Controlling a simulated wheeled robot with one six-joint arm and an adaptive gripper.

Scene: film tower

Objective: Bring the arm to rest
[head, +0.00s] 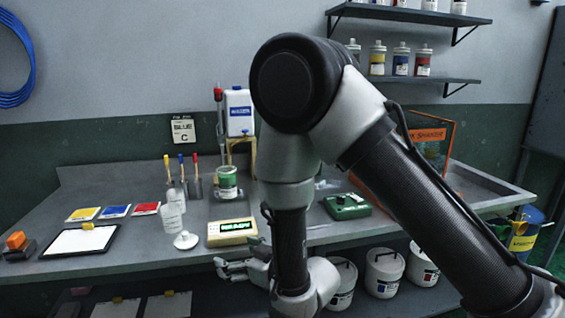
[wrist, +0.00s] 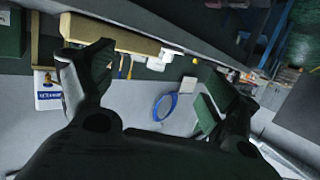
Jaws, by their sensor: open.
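My arm fills the right half of the head view, bent at the elbow with the forearm hanging down in front of the bench. My gripper (head: 236,268) is at the bench's front edge, just below and in front of the cream digital device (head: 232,232). In the wrist view my gripper (wrist: 165,75) has its two fingers spread wide apart, with nothing between them. A beige block-like edge shows close beyond the left finger, and I cannot tell what it belongs to.
White buckets (head: 383,272) stand below. An orange-signed shaker (head: 427,135) is behind my arm.

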